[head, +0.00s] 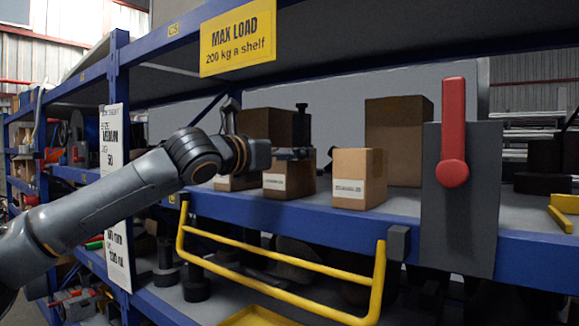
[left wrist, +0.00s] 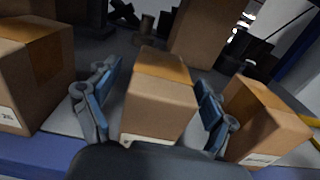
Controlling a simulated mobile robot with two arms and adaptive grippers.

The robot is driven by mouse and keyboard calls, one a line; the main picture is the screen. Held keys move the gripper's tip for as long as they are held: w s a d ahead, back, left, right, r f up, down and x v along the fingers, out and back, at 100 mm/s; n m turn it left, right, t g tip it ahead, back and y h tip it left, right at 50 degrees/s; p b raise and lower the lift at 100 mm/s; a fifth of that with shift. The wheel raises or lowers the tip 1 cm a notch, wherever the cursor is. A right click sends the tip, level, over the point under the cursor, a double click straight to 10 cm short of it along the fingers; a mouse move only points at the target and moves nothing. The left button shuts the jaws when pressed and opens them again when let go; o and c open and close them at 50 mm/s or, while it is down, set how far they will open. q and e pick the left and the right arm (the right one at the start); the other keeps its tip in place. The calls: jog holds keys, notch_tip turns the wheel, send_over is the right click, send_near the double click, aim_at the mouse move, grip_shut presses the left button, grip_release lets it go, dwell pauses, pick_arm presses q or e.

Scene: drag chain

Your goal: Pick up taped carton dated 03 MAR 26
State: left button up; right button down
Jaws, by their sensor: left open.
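Three small taped cartons with white labels stand in a row at the shelf's front edge: a left carton (head: 236,183), a middle carton (head: 289,185) and a right carton (head: 358,178). The label dates are too small to read. My left gripper (head: 297,154) reaches in from the left at the middle carton and hides part of it. In the left wrist view, the open blue-padded fingers (left wrist: 157,100) stand either side of the middle carton (left wrist: 159,105), with gaps visible. The left carton (left wrist: 30,75) and right carton (left wrist: 264,122) flank the fingers. My right gripper is out of view.
Larger brown boxes (head: 398,140) stand behind. A grey panel with a red lever (head: 453,130) rises at the shelf front on the right. A yellow rail (head: 280,268) hangs below the blue shelf edge (head: 330,222). The upper shelf carries a yellow load sign (head: 238,44).

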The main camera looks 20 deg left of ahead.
pick_arm(q)
jog(key=shift+x, duration=1.1)
jog(key=shift+s+a, duration=0.1)
jog(key=shift+s, duration=0.1)
jog(key=shift+c, duration=0.8)
jog(key=shift+s, duration=0.1)
jog(key=c, duration=1.2)
jog(key=shift+c, duration=0.2)
